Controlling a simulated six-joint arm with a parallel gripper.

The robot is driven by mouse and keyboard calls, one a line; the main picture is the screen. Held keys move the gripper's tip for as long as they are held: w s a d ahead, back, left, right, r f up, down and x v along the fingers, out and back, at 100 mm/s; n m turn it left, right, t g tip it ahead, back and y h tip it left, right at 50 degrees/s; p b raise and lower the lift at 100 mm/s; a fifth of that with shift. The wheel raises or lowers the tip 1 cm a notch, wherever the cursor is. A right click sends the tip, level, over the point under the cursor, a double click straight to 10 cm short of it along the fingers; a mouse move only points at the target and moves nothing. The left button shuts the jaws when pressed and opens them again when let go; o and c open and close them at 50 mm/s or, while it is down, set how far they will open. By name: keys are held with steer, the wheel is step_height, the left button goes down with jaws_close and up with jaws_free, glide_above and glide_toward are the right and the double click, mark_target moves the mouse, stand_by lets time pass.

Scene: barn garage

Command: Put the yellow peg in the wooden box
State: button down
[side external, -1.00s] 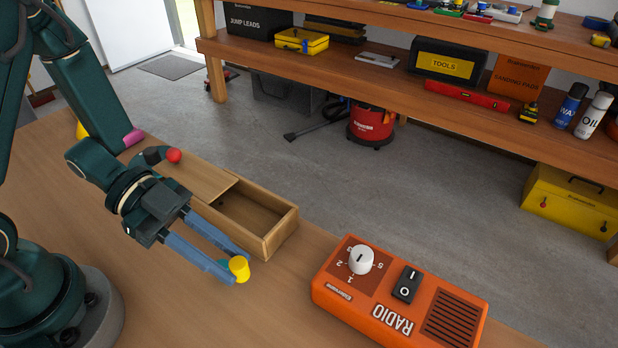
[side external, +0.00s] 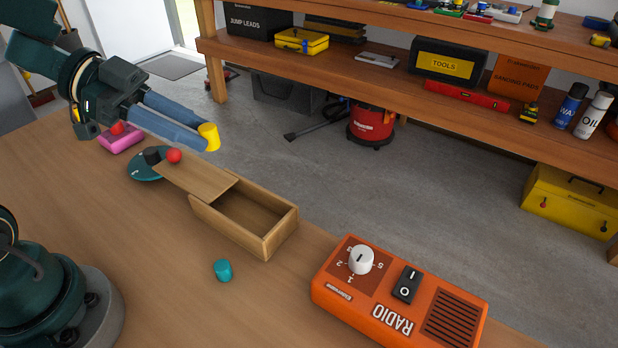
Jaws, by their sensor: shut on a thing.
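The yellow peg (side external: 209,136) is held at the tips of my gripper (side external: 203,141), which is shut on it. My gripper is raised in the air, and in the picture it shows above and left of the wooden box. The wooden box (side external: 279,238) sits on the table with its lid (side external: 200,182) slid part way off to the left. The right part of the box is open, and the floor that shows there looks empty. A red ball-shaped knob (side external: 174,156) shows at the lid's far left end.
A teal cylinder (side external: 223,271) stands on the table in front of the box. An orange radio (side external: 330,290) lies to the right. A dark teal round object (side external: 146,168) and a pink block (side external: 122,140) with a red top are at the left. Bare table lies left of the teal cylinder.

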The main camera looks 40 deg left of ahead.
steer(key=w+a+r+n+t+y, duration=0.4)
steer(key=r+n+t+y, duration=0.2)
steer(key=r+n+y, duration=0.1)
steer(key=shift+a+r+n, duration=0.3)
steer(key=shift+r+n, duration=0.4)
steer(key=shift+n, duration=0.4)
steer(key=shift+w, duration=0.1)
steer(key=s+d+f+m+g+h, duration=0.1)
steer(key=f+m+g+h, duration=0.1)
steer(key=s+d+f+m+g+h, duration=0.1)
steer(key=d+f+m+h, duration=0.1)
steer(key=f+m, duration=0.1)
steer(key=s+d+f+m+g+h, duration=0.1)
steer(key=s+f+m+g+h, duration=0.1)
steer(key=f+m+h, duration=0.1)
steer(key=shift+d+g, duration=0.2)
steer(key=shift+g, duration=0.1)
steer(key=s+f+m+g+h, duration=0.1)
steer(key=s+f+m+g, duration=0.2)
steer(key=f, duration=0.4)
steer(key=shift+s+d+f+m+g, duration=0.25)
steer(key=shift+s+d+m, duration=0.2)
steer(key=shift+s+m, duration=0.35)
steer(key=shift+s, duration=0.1)
